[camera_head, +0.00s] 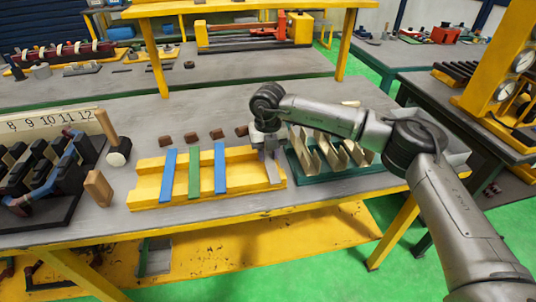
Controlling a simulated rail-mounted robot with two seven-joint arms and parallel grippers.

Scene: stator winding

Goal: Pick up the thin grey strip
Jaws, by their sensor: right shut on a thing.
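The thin grey strip (273,170) stands out at the right end of the yellow slotted block (147,192) on the workbench. My right arm reaches in from the right, and its gripper (268,153) points down over the strip's far end. The gripper is shut on the strip; its fingertips are small and partly hidden by the wrist. The strip appears to lie on the block still, though a small gap below it cannot be ruled out. Two blue strips (168,176) and a green strip (195,174) lie across the same block further left. My left gripper is not in view.
A green tray with upright cream pieces (323,152) stands close to the right of the block. Small brown pieces (191,137) lie behind it. A mallet (117,157), a wooden block (98,188) and a dark slotted fixture (45,175) are at left.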

